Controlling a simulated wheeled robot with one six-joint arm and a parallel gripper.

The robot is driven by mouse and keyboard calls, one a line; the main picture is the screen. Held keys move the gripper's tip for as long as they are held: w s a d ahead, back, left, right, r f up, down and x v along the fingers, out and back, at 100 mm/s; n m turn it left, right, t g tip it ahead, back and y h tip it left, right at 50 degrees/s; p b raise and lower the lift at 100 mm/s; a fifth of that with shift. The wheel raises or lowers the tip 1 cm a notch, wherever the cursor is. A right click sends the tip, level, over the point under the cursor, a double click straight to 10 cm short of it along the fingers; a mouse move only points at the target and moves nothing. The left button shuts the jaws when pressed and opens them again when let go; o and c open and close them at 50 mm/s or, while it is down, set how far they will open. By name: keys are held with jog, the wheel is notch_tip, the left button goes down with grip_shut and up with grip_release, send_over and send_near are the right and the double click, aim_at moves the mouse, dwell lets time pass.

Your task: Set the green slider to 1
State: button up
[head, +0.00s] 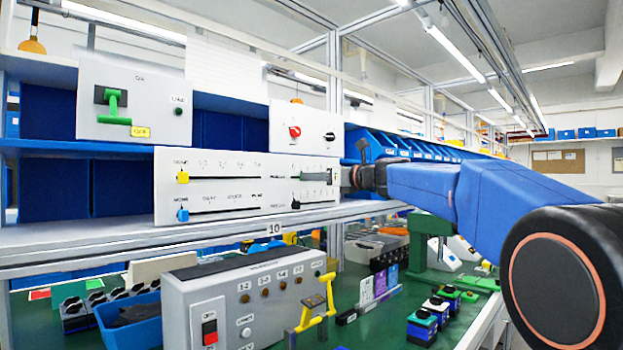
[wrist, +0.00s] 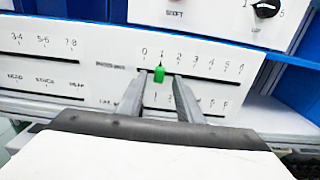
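The green slider (wrist: 159,74) sits on the upper right slot of a white panel (wrist: 110,98), with its thin pointer at about the 1 on the 0–6 scale. In the wrist view my gripper (wrist: 160,77) has one finger on each side of the green knob. The fingers are apart, with a narrow gap to the knob on both sides. In the head view my gripper (head: 325,177) reaches in from the right to the right end of the white panel (head: 240,168) and largely hides the green slider there.
Yellow (head: 183,177), blue (head: 183,215) and black (head: 296,204) sliders sit on the same panel. A box with red and black knobs (head: 310,118) stands above it, and a box with a green lever (head: 114,108) stands upper left. A grey control box (head: 245,290) stands below.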

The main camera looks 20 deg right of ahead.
jog(key=v, duration=1.5)
jog(key=shift+s, duration=0.15)
